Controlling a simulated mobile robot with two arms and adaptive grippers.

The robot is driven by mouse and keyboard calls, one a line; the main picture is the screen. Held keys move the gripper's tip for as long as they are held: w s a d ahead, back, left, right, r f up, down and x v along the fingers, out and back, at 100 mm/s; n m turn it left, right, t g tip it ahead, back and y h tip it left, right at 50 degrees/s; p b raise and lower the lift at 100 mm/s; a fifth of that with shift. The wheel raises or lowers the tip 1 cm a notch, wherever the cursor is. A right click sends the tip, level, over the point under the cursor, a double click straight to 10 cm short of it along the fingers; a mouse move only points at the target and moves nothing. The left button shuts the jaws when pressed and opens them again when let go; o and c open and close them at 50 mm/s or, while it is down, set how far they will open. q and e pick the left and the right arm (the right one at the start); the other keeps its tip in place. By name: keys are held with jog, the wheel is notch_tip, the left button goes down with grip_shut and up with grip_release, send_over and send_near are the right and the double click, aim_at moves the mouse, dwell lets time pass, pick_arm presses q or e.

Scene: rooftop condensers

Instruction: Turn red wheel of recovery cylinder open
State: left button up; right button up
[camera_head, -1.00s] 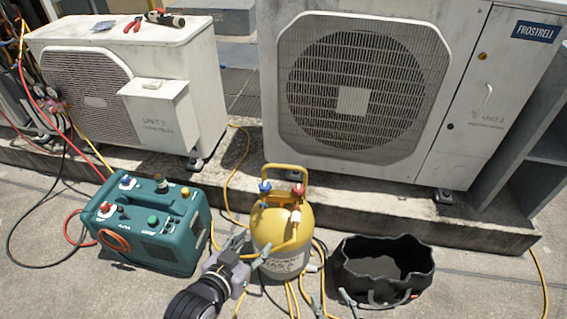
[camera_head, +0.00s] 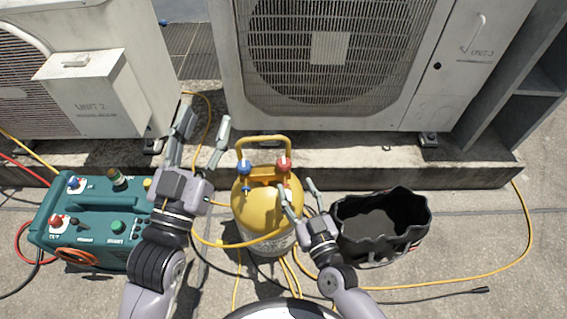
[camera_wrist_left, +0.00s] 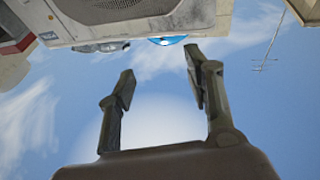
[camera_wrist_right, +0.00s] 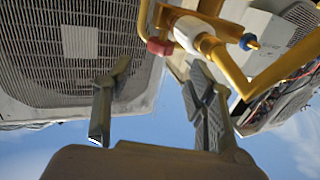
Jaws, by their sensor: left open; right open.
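The yellow recovery cylinder (camera_head: 262,212) stands on the ground in the middle of the head view. Its red wheel (camera_head: 284,164) is on the right of its top and its blue wheel (camera_head: 244,168) on the left, under the yellow handle. The right wrist view shows the red wheel (camera_wrist_right: 160,47) and blue wheel (camera_wrist_right: 249,41) beyond the fingers. My right gripper (camera_head: 298,198) is open and empty at the cylinder's right side, below the red wheel. My left gripper (camera_head: 200,140) is open and empty, raised left of the cylinder; its wrist view (camera_wrist_left: 158,80) shows mostly sky.
A teal recovery machine (camera_head: 100,225) stands at the left, partly behind my left arm. An open black bag (camera_head: 385,245) sits right of the cylinder. Yellow hoses (camera_head: 520,240) run over the ground. Condenser units (camera_head: 405,95) on a concrete ledge stand behind.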

aim_at(287, 169)
jog(key=b+x, duration=0.1)
jog(key=x, duration=0.7)
jog(key=shift+w+a+f+b, duration=0.1)
jog(key=shift+w+a+b, duration=0.05)
jog(key=shift+w+b, duration=0.2)
pick_arm(q)
jog(key=s+r+t+h, duration=0.2)
jog(key=s+r+t, duration=0.2)
jog(key=r, duration=0.3)
jog(key=shift+s+t, duration=0.35)
jog(key=shift+t, duration=0.25)
pick_arm(e)
jog(key=shift+w+a, duration=0.15)
jog(key=shift+w, duration=0.2)
pick_arm(q)
jog(key=shift+a+r, duration=0.1)
pick_arm(e)
jog(key=shift+c, duration=0.6)
jog(key=c, duration=1.1)
